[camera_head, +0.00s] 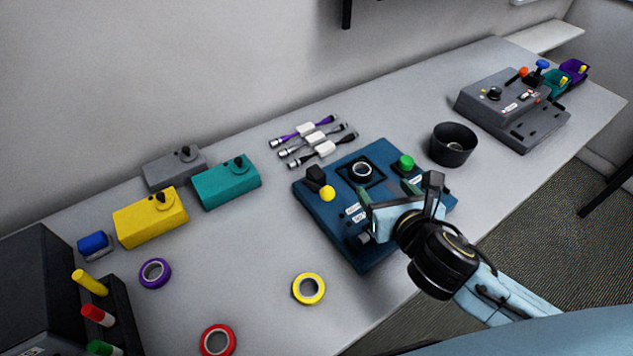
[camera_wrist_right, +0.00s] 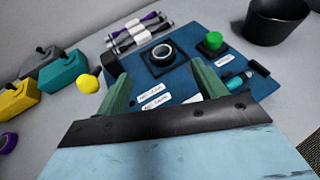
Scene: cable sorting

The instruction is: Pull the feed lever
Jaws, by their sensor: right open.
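A dark blue panel (camera_head: 335,233) lies on the table, with a black ring in its middle. A lever with a yellow ball knob (camera_head: 327,193) stands at its left side by a black block; the yellow ball (camera_wrist_right: 87,83) also shows in the right wrist view, left of the fingers. A green button (camera_head: 406,162) is at the panel's far right. The labels are too small to read, so I cannot tell which control is named feed. My right gripper (camera_head: 388,190) is open and empty above the panel, its green fingers (camera_wrist_right: 159,72) apart from the knob. My left gripper is out of view.
A black bowl (camera_head: 453,146) stands right of the panel. A grey machine (camera_head: 515,112) with orange and blue knobs is further right. Several cables (camera_head: 312,140) lie behind. Yellow (camera_head: 150,217) and teal (camera_head: 226,184) boxes and tape rolls (camera_head: 309,288) are left. Bare table lies between.

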